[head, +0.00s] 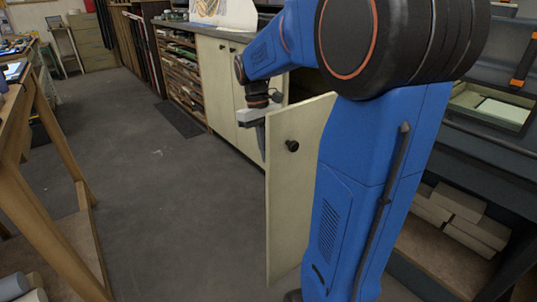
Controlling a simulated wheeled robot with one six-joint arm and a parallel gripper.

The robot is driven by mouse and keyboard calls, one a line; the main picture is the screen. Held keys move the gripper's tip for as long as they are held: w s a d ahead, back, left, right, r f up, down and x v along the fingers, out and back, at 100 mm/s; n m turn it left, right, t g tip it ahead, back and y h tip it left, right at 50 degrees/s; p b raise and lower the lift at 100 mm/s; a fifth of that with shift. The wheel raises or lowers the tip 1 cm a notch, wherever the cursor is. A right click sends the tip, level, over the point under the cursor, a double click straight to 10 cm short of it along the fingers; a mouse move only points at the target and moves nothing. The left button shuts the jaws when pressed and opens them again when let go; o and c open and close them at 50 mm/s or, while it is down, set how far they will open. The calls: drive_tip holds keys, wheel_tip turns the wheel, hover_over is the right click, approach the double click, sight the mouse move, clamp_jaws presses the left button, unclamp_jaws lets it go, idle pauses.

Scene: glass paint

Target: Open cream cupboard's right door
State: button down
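The cream cupboard (213,85) stands under a worktop along the right side of the aisle. Two closed door fronts with small dark knobs show on its far part. Nearer to me, a cream door (296,195) with a black knob (292,146) stands swung out into the aisle, well open. My gripper (261,146) points down just beyond the open door's upper edge, between it and the closed fronts. Its fingertips are partly hidden by the door, so I cannot tell whether they are open or touch it. My blue arm hides the door's hinge side and the cupboard's inside.
Open grey floor (150,190) lies left of the door. A dark mat (180,118) lies by the shelves of stacked material (181,75). Pale blocks (458,205) lie on a low shelf at the right.

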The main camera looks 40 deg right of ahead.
drive_tip(key=w+v, duration=0.2)
drive_tip(key=v, duration=0.8)
drive_tip(key=shift+w+a, duration=0.1)
drive_tip(key=shift+w, duration=0.05)
